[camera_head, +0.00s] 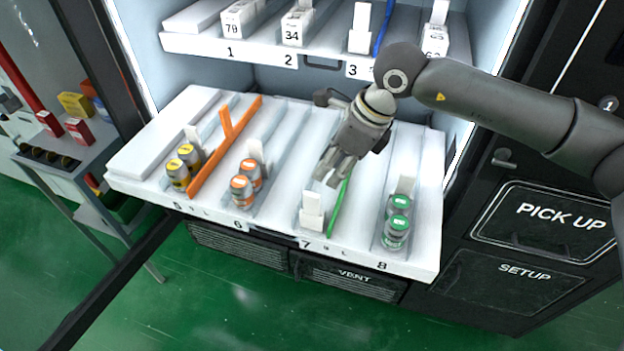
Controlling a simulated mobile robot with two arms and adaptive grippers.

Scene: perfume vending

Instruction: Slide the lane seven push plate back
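The lane seven push plate (312,216) is a small white stepped block near the front edge of the pulled-out lower shelf (425,215), just behind the number 7. No bottles show in lane seven. A thin green divider (341,206) stands just right of the plate. My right gripper (328,181) reaches in from the right and points down over lane seven, just above and behind the plate in this view. Its fingers look close together, but their gap is unclear. Whether it touches the plate cannot be told. My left gripper is out of view.
Lane eight holds green-capped bottles (397,225). Lane six holds orange-capped bottles (241,189), and lane five yellow-capped ones (179,172). An orange divider (225,148) stands between lanes five and six. The upper shelf (262,52) hangs above and behind.

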